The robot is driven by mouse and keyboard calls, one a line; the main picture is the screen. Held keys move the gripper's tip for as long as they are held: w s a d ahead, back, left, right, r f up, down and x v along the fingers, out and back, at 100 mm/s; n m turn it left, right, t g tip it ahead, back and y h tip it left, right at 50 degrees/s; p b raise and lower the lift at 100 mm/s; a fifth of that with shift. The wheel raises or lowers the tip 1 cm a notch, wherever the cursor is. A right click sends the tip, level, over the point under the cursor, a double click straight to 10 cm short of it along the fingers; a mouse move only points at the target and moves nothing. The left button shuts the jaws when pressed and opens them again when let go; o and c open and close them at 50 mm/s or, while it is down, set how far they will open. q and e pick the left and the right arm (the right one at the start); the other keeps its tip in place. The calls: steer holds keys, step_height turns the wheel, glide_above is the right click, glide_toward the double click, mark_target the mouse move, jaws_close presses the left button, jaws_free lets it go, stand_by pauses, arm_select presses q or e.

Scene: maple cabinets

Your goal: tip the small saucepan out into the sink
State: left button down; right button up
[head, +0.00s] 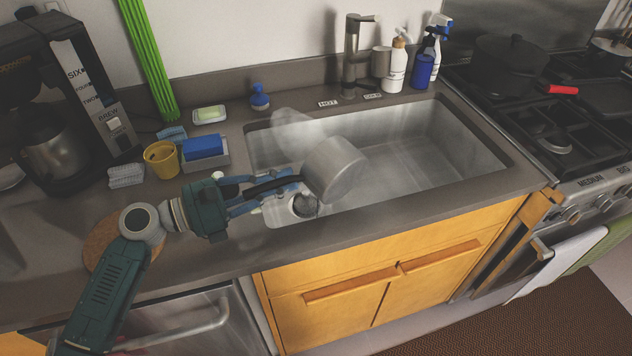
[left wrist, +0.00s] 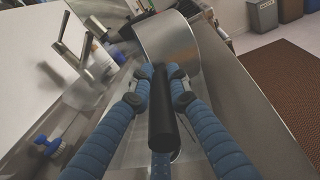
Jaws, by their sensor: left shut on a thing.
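The small saucepan (head: 334,170) is a grey metal pan with a black handle. It is held over the left part of the sink (head: 480,150), tilted on its side. In the left wrist view the pan (left wrist: 170,50) shows beyond the fingertips, its handle (left wrist: 162,115) running back between the fingers. My left gripper (head: 270,187) has its blue fingers shut on the handle; it also shows in the left wrist view (left wrist: 155,90). The pan's inside is hidden in both views. A whitish, see-through haze hangs over the sink's left end. My right gripper is in neither view.
The faucet (head: 353,60) stands behind the sink, with spray bottles (head: 397,65) to its right. A yellow cup (head: 161,159) and a sponge holder (head: 206,155) stand left of the sink. A coffee maker (head: 60,110) is at far left, the stove (head: 560,120) at right.

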arm_select(q)
steer(key=shift+w+a+r+n+h+p, duration=0.1)
steer(key=shift+w+a+n+h+p, duration=0.35)
steer(key=shift+n, duration=0.65)
stand_by(0.6)
